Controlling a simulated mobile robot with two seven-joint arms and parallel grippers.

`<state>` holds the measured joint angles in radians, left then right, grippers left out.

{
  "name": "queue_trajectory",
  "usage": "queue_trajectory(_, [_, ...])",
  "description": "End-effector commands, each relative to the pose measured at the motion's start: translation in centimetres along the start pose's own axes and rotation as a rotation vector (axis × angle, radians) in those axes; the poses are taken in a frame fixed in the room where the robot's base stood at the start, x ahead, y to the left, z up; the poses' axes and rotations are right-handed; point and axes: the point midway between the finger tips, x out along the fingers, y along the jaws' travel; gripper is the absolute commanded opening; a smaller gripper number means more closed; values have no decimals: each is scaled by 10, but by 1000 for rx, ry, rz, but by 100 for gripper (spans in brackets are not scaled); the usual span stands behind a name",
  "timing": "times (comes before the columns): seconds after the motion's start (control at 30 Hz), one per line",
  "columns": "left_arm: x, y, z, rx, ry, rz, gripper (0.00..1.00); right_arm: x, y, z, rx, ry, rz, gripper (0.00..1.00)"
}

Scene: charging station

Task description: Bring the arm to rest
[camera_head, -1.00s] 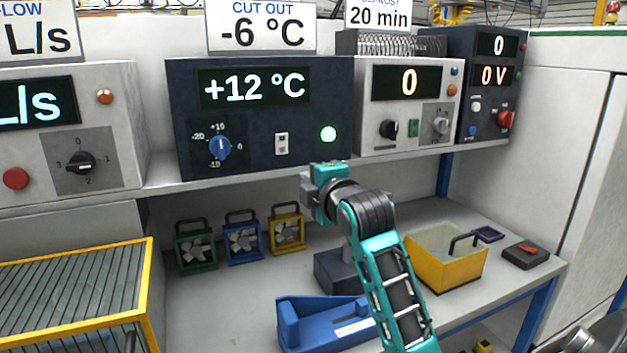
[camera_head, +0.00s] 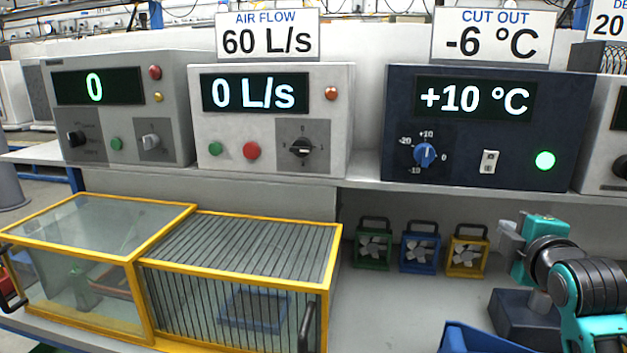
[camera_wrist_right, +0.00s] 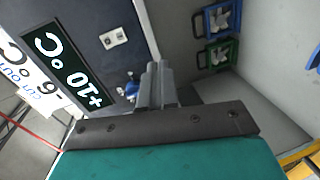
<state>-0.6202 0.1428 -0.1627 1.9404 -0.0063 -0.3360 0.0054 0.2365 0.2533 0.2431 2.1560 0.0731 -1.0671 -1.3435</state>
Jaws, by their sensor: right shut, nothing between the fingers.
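My right gripper (camera_head: 504,236) is at the right of the head view, with its teal wrist and dark forearm joint behind it. Its grey fingers are closed together with nothing between them. It hangs below the shelf edge, under the dark blue unit (camera_head: 488,172), and appears in front of the bench space right of the yellow fan (camera_head: 467,251). In the right wrist view the closed fingers (camera_wrist_right: 156,75) point toward the unit's blue knob (camera_wrist_right: 132,90), apart from it as far as I can tell. The unit reads +10 °C with a green light lit. My left gripper is not in view.
A yellow-framed cage (camera_head: 335,262) stands at the front left. A green fan (camera_head: 373,246) and a blue fan (camera_head: 419,250) stand on the bench beside the yellow one. A grey airflow unit (camera_head: 335,155) is on the shelf.

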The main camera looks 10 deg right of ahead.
Motion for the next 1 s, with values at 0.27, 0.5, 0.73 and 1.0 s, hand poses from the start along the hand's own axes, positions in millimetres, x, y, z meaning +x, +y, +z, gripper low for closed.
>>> queue_trajectory(0.27, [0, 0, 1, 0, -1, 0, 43, -77, -182, -41, 440, -69, -483, 0])
queue_trajectory(0.5, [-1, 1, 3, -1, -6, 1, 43, -178, -283, -57, 778, -313, -806, 0])
queue_trajectory(0.73, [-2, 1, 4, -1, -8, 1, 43, -266, -330, -62, 994, -585, -989, 0])
queue_trajectory(1.0, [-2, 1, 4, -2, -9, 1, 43, -224, -357, -78, 1068, -422, -888, 0])
